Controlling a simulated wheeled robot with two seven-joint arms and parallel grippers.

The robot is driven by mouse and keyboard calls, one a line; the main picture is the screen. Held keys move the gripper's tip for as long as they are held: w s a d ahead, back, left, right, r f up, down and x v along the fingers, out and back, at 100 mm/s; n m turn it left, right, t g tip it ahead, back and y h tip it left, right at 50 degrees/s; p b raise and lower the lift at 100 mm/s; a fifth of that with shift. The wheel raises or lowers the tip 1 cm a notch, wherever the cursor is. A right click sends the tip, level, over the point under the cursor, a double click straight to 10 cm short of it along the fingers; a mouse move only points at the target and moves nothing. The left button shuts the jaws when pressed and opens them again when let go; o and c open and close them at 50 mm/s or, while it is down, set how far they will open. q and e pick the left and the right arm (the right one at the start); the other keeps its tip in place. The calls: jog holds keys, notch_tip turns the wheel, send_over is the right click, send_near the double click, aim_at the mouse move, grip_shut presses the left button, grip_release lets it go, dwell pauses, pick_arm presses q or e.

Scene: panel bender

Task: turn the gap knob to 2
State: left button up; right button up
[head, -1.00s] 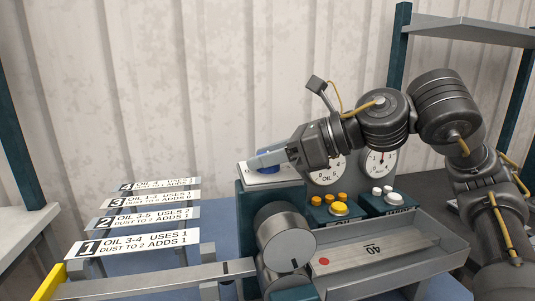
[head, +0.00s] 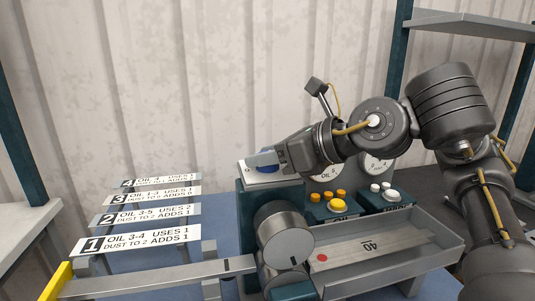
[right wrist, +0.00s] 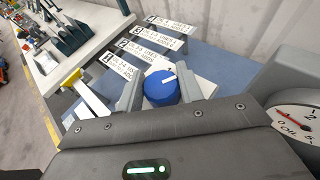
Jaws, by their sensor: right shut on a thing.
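The blue gap knob (head: 267,157) sits on a white plate (head: 262,179) on top of a dark teal housing, left of the dials. In the right wrist view the round knob (right wrist: 159,90) shows a white pointer mark toward its upper right. My right gripper (head: 268,160) comes in from the right and is shut on the knob, with one finger on each side of it in the right wrist view (right wrist: 166,92). Most scale figures on the plate are hidden or too small to read. My left gripper is not in view.
An oil dial (head: 326,171) and a second dial (head: 376,164) stand right of the knob, partly behind my arm. Yellow buttons (head: 338,206) and white buttons (head: 391,195) sit below them. Numbered label plates (head: 135,241) are at left, metal rollers (head: 281,222) and a tray (head: 437,257) in front.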

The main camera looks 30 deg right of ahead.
jog(key=o, duration=1)
jog(key=shift+s+d+r, duration=0.1)
jog(key=shift+s+d, duration=0.05)
jog(key=b+v, duration=0.2)
jog(key=v, duration=0.3)
jog(key=shift+s+d, duration=0.1)
jog(key=shift+s, duration=0.15)
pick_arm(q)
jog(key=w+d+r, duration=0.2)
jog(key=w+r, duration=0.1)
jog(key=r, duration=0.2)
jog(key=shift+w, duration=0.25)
pick_arm(e)
jog(key=v, duration=0.5)
jog(key=shift+r, duration=0.1)
jog(key=shift+w, duration=0.1)
